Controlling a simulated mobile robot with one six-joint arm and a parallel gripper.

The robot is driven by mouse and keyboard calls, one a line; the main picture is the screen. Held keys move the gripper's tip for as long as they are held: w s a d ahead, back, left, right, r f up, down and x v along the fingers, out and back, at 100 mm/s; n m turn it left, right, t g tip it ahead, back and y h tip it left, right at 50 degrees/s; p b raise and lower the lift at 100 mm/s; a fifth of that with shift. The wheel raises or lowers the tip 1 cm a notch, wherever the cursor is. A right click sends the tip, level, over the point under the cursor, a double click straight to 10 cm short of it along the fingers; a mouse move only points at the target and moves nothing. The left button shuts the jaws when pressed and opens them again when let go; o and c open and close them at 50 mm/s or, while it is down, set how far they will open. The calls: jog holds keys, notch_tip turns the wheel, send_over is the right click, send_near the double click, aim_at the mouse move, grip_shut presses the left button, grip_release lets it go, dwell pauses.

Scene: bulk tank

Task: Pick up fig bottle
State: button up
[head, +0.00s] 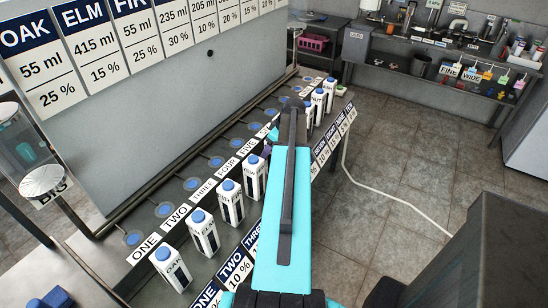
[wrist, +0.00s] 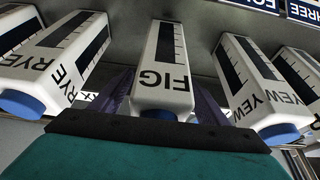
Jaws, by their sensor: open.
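The fig bottle (wrist: 163,70) is white with a blue cap, a dark side strip and the letters FIG. It appears upside down in the middle of the wrist view. My gripper (wrist: 164,98) is open, with one dark purple finger on each side of the bottle. I cannot tell whether either finger touches it. In the head view my arm hides the fig bottle, and only a bit of a purple finger shows beside the arm.
The rye bottle (wrist: 62,50) and the yew bottle (wrist: 252,85) stand close on either side. More bottles line the bench, such as the nearest one (head: 170,268) and a far one (head: 329,92). A row of blue-centred discs (head: 164,209) runs behind them. Grey panel (head: 180,80) stands behind.

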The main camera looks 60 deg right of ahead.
jog(key=c, duration=1.1)
jog(key=shift+c, duration=0.2)
jog(key=shift+r, duration=0.2)
jog(key=s+d+r+b, duration=0.2)
jog(key=s+d, duration=0.1)
jog(key=s, duration=0.4)
jog(key=s+d+r+b, duration=0.2)
jog(key=s+d+b, duration=0.1)
jog(key=s, duration=0.4)
jog(key=shift+s+d+r, duration=0.25)
jog(key=shift+d+r, duration=0.05)
